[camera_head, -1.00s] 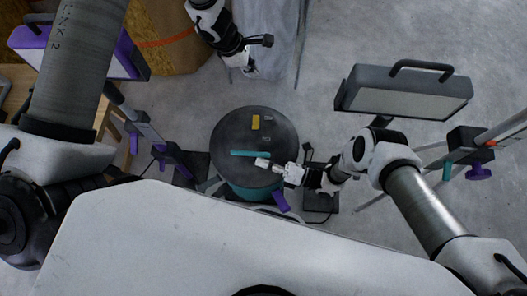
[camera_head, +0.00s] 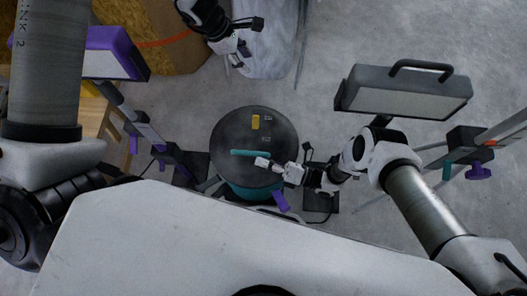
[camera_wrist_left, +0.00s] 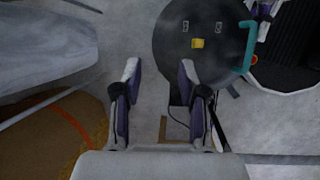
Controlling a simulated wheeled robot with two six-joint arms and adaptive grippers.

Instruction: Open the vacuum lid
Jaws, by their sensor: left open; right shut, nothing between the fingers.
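The vacuum stands on the floor with its round dark lid (camera_head: 226,135) facing up; the lid looks seated on the teal body (camera_head: 247,193). A teal handle (camera_head: 243,153) crosses the lid, which also shows in the left wrist view (camera_wrist_left: 178,40) with the handle (camera_wrist_left: 249,42) at its right edge. My right gripper (camera_head: 264,162) is shut and empty at the handle's right end; I cannot tell if it touches. My left gripper (camera_head: 240,50) is open and empty, behind and apart from the vacuum; its spread fingers show in the left wrist view (camera_wrist_left: 160,75).
A work lamp (camera_head: 405,92) on a stand is at the right, and a purple-framed lamp (camera_head: 115,62) is at the left. A large wooden spool (camera_head: 165,45) and a grey-wrapped object (camera_head: 270,55) stand at the back. Clear floor (camera_head: 320,120) lies right of the lid.

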